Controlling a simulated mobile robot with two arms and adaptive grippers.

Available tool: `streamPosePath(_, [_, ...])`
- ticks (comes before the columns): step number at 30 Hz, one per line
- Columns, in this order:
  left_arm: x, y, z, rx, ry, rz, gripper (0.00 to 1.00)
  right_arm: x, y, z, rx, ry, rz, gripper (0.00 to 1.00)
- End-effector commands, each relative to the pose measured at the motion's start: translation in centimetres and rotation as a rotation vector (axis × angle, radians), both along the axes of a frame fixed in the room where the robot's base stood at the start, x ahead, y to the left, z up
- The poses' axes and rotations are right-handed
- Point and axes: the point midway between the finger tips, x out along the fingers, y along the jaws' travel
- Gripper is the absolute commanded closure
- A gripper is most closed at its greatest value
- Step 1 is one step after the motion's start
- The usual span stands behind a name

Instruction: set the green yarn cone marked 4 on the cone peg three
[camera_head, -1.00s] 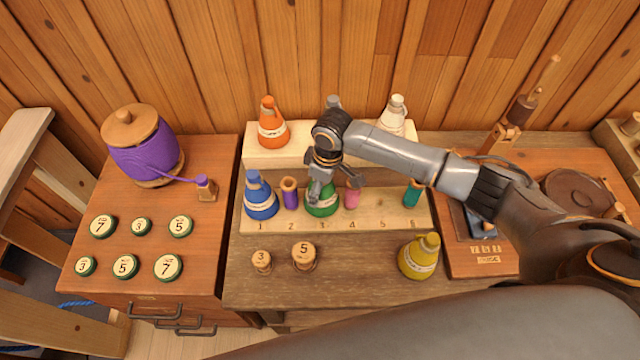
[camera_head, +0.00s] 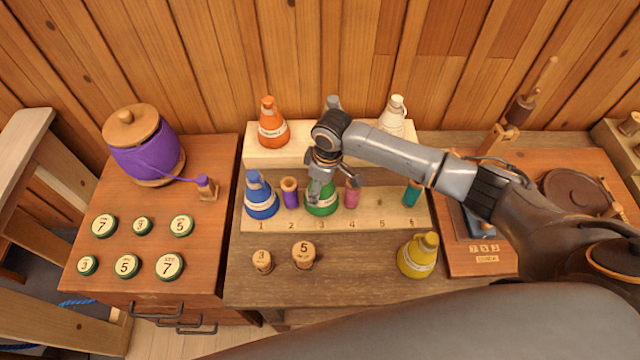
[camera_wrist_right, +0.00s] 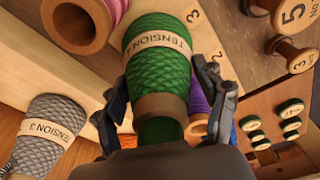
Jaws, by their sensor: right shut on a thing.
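The green yarn cone (camera_head: 322,205) stands upright at the place marked 3 on the pale numbered board (camera_head: 390,218). Its pale label shows in the right wrist view (camera_wrist_right: 158,75), reading TENSION with its last character unclear. My right gripper (camera_head: 319,188) is around the cone's upper part from above, with a finger on either side, shut on it; it also shows in the right wrist view (camera_wrist_right: 172,108). The peg is hidden, and I cannot tell whether the cone's base touches the board. My left gripper is not in view.
On the board, a blue cone (camera_head: 261,197) and purple spool (camera_head: 290,194) stand left of the green cone; pink (camera_head: 352,195) and teal (camera_head: 412,194) spools stand right. Place 5 looks clear. Orange (camera_head: 272,125), grey (camera_head: 333,103) and white (camera_head: 394,115) cones stand behind. A yellow cone (camera_head: 418,258) is in front.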

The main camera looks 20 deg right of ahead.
Motion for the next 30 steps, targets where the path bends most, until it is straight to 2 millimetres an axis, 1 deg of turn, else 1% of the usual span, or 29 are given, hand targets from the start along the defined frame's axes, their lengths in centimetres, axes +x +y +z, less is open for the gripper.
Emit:
streamPosePath(7, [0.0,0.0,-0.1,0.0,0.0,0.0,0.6,0.0,0.1,0.0,0.002,-0.001,0.0,0.78])
streamPosePath(24, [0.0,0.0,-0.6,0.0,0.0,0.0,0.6,0.0,0.1,-1.1,0.003,-0.001,0.0,0.78])
streamPosePath(25, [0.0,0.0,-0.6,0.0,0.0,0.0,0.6,0.0,0.1,-1.1,0.002,-0.002,0.001,0.25])
streamPosePath(26, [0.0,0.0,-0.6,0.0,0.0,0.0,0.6,0.0,0.1,-1.1,0.002,-0.002,0.001,0.19])
streamPosePath(30, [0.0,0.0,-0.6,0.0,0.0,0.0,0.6,0.0,0.1,-1.1,0.001,-0.001,0.001,0.19])
